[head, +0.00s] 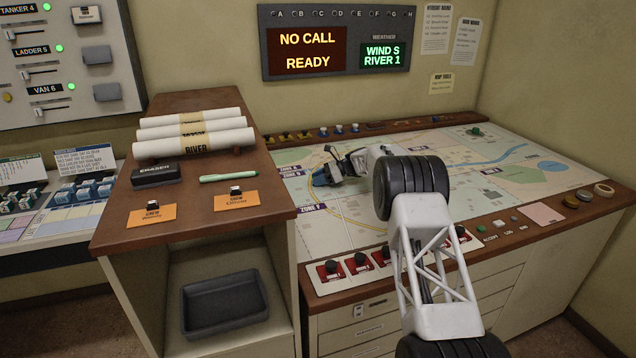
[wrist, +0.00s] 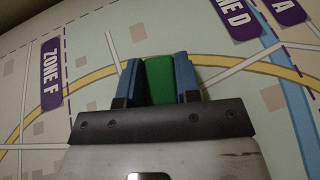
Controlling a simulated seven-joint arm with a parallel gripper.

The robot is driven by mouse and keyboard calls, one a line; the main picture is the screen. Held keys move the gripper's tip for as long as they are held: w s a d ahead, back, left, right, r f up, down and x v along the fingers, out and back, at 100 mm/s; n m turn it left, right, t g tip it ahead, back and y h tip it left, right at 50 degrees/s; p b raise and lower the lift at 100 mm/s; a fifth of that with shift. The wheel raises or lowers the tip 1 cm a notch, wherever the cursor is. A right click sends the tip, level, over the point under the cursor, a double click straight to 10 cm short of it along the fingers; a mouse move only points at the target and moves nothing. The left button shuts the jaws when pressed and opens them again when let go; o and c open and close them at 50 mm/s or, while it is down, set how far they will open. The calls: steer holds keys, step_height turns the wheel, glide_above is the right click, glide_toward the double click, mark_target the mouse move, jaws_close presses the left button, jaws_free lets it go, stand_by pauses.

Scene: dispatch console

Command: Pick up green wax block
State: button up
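The green wax block (wrist: 160,80) sits between the two blue fingers of my gripper (wrist: 160,82) in the wrist view. It fills the gap, with a finger against each side, so my gripper looks shut on it. In the head view, my gripper (head: 328,168) is low over the left part of the map table (head: 360,215), fingers pointing left. The block cannot be made out there. Whether it touches the map is not clear.
A small green piece (head: 476,131) is at the map's far right. Red button units (head: 330,270) line the front edge. A wooden cabinet on the left holds rolled maps (head: 195,135), an eraser (head: 155,175) and a green marker (head: 228,177). A dark tray (head: 224,302) sits in its shelf.

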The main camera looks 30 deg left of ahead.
steer(key=c, duration=0.4)
steer(key=shift+o, duration=0.2)
steer(key=shift+r, duration=0.15)
steer(key=shift+r, duration=1.6)
steer(key=shift+s+d, duration=0.15)
steer(key=shift+s+d+r, duration=0.25)
steer(key=shift+s+d, duration=1.2)
steer(key=shift+s, duration=0.7)
steer(key=shift+s+d+r, duration=0.25)
steer(key=shift+s+d, duration=1.25)
steer(key=shift+s, duration=0.6)
steer(key=shift+s+d+r, duration=0.25)
steer(key=shift+s+d, duration=1.2)
steer(key=shift+s, duration=0.7)
